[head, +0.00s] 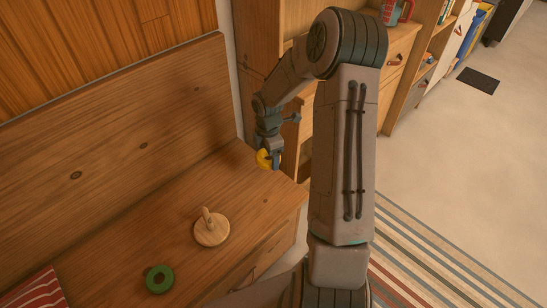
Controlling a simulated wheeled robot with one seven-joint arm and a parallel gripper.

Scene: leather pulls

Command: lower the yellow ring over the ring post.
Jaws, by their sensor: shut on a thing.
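The yellow ring (264,160) is held in my gripper (272,161) near the far right end of the wooden bench. The fingers are shut on it, and they and the arm hide part of it. I cannot tell whether the ring touches the wood or hangs just above it. The ring post (207,216) is a short wooden peg on a round wooden base (212,231). It stands on the bench, nearer to me and to the left of my gripper. The post has no ring on it.
A green ring (160,279) lies on the bench (150,235) left of the post base. A red striped cushion (38,290) is at the lower left. The tall bench back (100,120) runs behind. Cabinets with leather pulls (398,60) stand beyond the bench's right end.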

